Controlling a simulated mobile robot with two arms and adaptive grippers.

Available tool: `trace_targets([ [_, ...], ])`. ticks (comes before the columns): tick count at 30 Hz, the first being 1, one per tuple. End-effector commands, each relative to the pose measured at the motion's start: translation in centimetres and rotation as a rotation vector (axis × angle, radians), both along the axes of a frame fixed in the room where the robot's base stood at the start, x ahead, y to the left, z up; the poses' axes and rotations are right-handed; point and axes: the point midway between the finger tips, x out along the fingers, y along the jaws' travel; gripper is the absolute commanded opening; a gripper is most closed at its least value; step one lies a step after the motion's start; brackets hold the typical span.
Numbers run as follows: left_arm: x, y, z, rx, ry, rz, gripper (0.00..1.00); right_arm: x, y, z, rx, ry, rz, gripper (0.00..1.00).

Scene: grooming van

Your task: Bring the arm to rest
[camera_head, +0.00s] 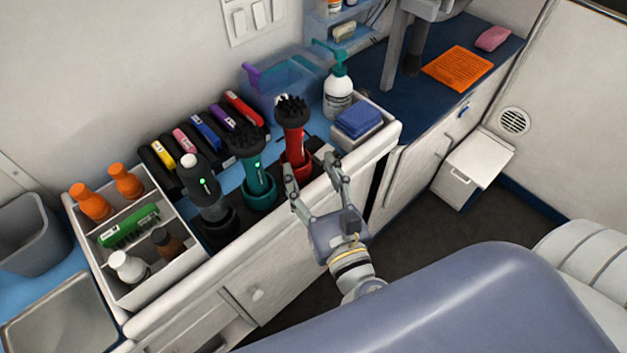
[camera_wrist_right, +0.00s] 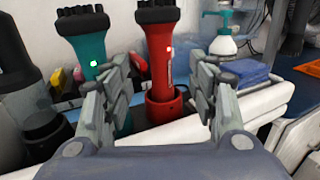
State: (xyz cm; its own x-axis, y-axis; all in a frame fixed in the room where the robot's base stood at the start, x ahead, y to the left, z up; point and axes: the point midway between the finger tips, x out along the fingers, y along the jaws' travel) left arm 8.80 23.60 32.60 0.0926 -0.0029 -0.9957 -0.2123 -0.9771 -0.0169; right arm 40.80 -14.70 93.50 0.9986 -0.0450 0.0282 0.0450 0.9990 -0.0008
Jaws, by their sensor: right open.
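My right gripper (camera_head: 312,180) is open and empty in the head view, at the front edge of the counter. Its fingers reach toward the red grooming tool (camera_head: 293,135), which stands upright in a red holder. In the right wrist view the same red tool (camera_wrist_right: 161,60) shows between the two open fingers (camera_wrist_right: 160,105), beyond the tips. A teal tool (camera_head: 257,178) with a green light stands to its left in a teal holder, and a dark grey tool (camera_head: 203,187) stands further left. My left gripper is not seen.
A white divided caddy (camera_head: 155,285) with bottles and a green brush stands at left, near a metal sink (camera_head: 62,318). A pump bottle (camera_head: 338,95) and folded blue cloths (camera_head: 358,119) are right of the tools. A large grey-blue padded surface (camera_head: 470,305) fills the foreground.

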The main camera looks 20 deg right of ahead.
Motion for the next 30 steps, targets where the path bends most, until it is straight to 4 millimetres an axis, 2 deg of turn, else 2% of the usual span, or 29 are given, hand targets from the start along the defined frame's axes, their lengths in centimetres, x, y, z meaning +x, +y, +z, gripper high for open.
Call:
trace_targets([
  [6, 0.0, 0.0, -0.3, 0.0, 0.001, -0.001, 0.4, -0.7, 0.0, 0.0, 0.001, 0.0, 0.0, 0.54],
  [22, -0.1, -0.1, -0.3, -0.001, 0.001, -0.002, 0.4, -0.6, -0.4, -0.1, 0.04, 0.007, -0.015, 0.54],
  [26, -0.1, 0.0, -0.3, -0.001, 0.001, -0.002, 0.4, -0.4, -3.1, -1.4, 0.286, 0.049, -0.106, 0.54],
  [30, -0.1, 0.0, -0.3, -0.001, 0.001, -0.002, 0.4, -0.9, -7.6, -5.0, 0.79, 0.117, -0.317, 0.54],
])
